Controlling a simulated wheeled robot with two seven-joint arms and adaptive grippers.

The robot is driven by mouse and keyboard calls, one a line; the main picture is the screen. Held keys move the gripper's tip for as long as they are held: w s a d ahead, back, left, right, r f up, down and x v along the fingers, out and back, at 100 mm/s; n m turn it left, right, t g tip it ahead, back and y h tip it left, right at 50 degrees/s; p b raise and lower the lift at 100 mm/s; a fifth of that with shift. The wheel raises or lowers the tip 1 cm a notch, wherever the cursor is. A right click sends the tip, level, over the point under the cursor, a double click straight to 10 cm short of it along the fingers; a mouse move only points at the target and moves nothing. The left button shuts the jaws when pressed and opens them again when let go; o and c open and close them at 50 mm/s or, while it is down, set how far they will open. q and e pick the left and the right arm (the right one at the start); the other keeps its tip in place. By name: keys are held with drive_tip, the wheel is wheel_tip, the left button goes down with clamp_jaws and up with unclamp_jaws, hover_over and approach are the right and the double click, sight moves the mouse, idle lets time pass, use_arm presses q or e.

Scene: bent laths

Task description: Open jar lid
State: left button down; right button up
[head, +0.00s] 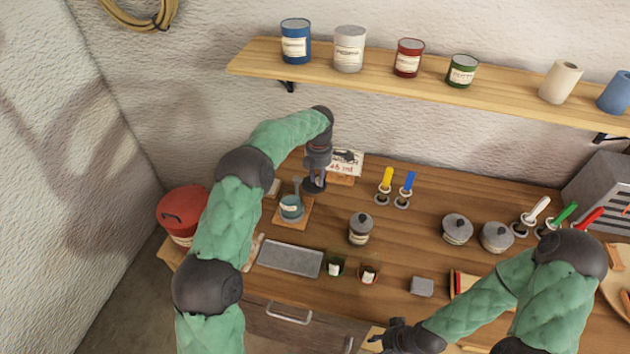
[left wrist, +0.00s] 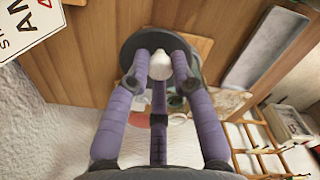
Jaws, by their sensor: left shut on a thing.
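My left gripper (head: 315,178) is shut on the knob of a round dark lid (head: 308,187), beside a small sign. In the left wrist view my purple fingers (left wrist: 160,68) close around the pale knob, with the dark lid (left wrist: 132,58) spread beneath them. Whether the lid touches the table is unclear. A blue-grey jar (head: 291,208) with something upright in it stands on a small wooden board, just left of and nearer than the lid. A lidded jar (head: 360,231) stands to the right. My right gripper (head: 385,338) is low at the front; its opening cannot be made out.
Two lidded jars (head: 457,229) (head: 496,237) stand farther right on the wooden table (head: 420,265). A grey tray (head: 290,258) and two small cups (head: 335,267) (head: 368,272) are in front. A card sign (head: 346,163) stands behind the lid. Coloured-handled tools (head: 386,182) stand right of it.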

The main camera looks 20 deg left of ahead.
use_arm(q)
drive_tip(key=shift+w+a+n+p, duration=0.1)
drive_tip(key=shift+w+n+p, duration=0.05)
drive_tip(key=shift+w+n, duration=0.75)
drive_tip(key=shift+w+a+n+p, duration=0.15)
drive_tip(key=shift+w+n, duration=0.4)
drive_tip(key=shift+n, duration=0.55)
drive_tip(key=c, duration=1.1)
unclamp_jaws()
drive_tip(key=shift+o, duration=0.2)
wheel_tip(320, 180, up, 12)
drive_tip(key=shift+r, duration=0.1)
